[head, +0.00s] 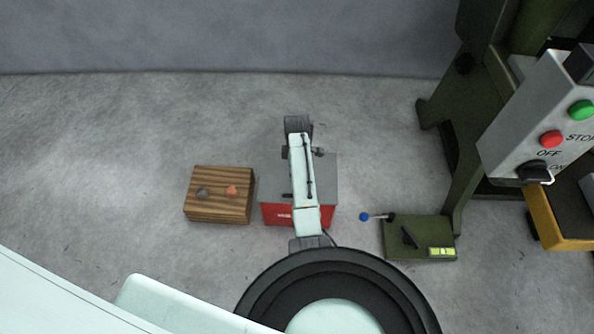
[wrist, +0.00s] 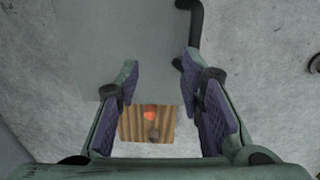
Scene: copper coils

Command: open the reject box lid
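The reject box (head: 270,214) is red with a flat grey lid (head: 328,178), standing on the floor in the head view. The lid looks shut there, with its middle hidden under my arm. In the wrist view the grey lid (wrist: 150,35) fills the upper left, with a black bar handle (wrist: 196,25) along its right edge. My gripper (wrist: 161,60) is open, its purple-padded fingers well apart with nothing held between them. The right fingertip is close to the handle's lower end; whether they touch I cannot tell.
A wooden block (head: 219,210) with a dark and a copper-coloured piece stands left of the box; it also shows in the wrist view (wrist: 146,132). A green lever unit (head: 420,243) with a blue knob is at right. A green machine (head: 470,140) with a control panel stands beyond.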

